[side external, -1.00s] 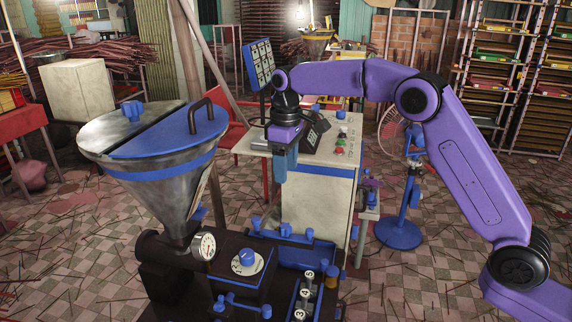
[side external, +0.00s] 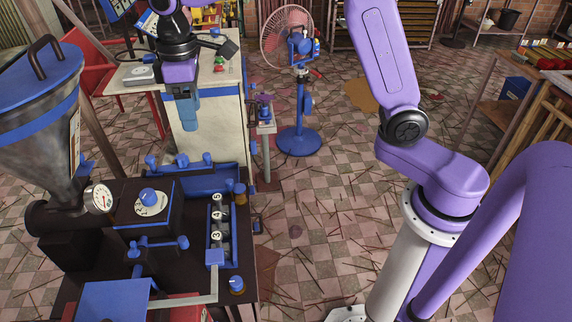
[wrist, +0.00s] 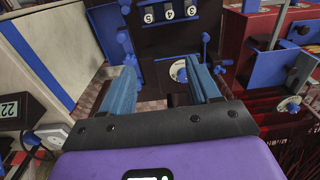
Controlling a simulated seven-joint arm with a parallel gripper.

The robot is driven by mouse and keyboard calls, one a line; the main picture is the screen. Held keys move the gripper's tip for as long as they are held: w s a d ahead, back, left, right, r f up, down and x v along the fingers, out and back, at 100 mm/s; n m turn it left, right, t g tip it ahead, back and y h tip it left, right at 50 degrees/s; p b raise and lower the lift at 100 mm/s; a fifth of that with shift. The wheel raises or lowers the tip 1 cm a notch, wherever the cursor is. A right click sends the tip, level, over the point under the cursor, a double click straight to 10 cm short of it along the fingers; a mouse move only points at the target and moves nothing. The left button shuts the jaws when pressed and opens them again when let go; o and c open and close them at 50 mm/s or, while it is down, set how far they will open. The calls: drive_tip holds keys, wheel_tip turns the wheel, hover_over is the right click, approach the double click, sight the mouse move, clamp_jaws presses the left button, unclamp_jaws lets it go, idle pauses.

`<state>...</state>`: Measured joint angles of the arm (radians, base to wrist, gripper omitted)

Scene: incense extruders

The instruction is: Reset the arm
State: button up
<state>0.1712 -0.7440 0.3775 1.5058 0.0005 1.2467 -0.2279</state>
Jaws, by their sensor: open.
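My gripper (side external: 187,118) hangs pointing down above the dark extruder machine (side external: 110,235), in front of the pale control cabinet (side external: 210,120). In the wrist view its two blue fingers (wrist: 162,68) stand apart with nothing between them. The side view does not show the gap clearly. The machine's round dial with a blue knob (side external: 149,203) lies below and left of the gripper. A row of numbered pieces (side external: 217,222) stands in a blue holder at the machine's right. My purple arm runs partly out of the top of the side view.
A steel hopper with a blue lid (side external: 40,110) rises at the left, with a pressure gauge (side external: 101,198) beside its base. A blue fan stand (side external: 298,140) is behind, right of the cabinet. The tiled floor in the middle is open, strewn with sticks.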

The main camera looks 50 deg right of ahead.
drive_tip(key=s+d+f+n, duration=0.1)
drive_tip(key=s+d, duration=0.3)
drive_tip(key=s, duration=0.6)
drive_tip(key=s+d+f+n, duration=0.1)
drive_tip(key=s+d, duration=0.4)
drive_tip(key=s, duration=0.5)
drive_tip(key=s+d+f+n, duration=0.1)
drive_tip(key=s+d+f, duration=0.2)
drive_tip(key=s, duration=0.7)
drive_tip(key=shift+s+d+f, duration=0.2)
drive_tip(key=shift+d, duration=0.8)
